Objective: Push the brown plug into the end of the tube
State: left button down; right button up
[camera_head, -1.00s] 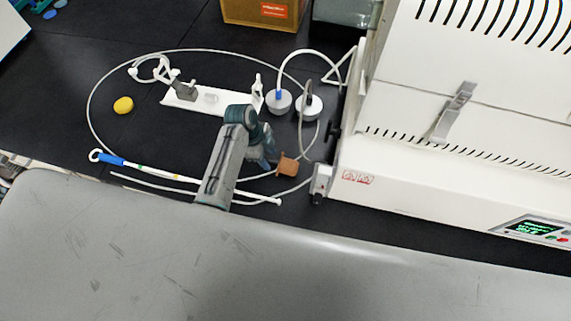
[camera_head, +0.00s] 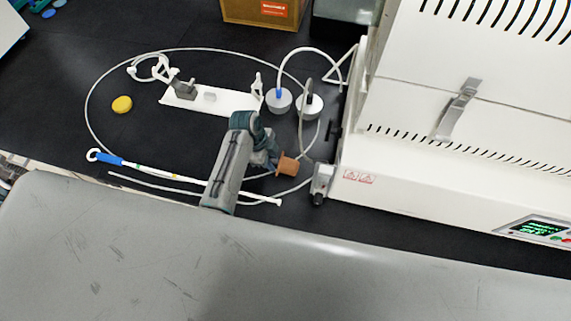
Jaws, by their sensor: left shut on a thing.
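The brown plug (camera_head: 288,166) is a small brown piece at the tip of my left gripper (camera_head: 274,162). My left gripper is shut on it, just left of the white machine's front corner. A thin white tube (camera_head: 92,130) lies in a wide loop on the black bench and passes close to the plug. One tube end (camera_head: 111,174) seems to lie at the left, below the blue-handled stick. I cannot tell whether the plug touches the tube. My left arm hides part of the tube. My right gripper is not in view.
The white machine (camera_head: 420,160), with a metal fitting (camera_head: 320,183) at its corner, fills the right. A white stand (camera_head: 232,101), two grey round pieces (camera_head: 279,101) and a yellow disc (camera_head: 122,104) lie behind. The blue-handled stick (camera_head: 108,158) lies along the front.

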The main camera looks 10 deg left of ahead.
aim_at(276, 161)
pick_arm(q)
jog(key=shift+r+p, duration=0.85)
jog(key=shift+r, duration=2.2)
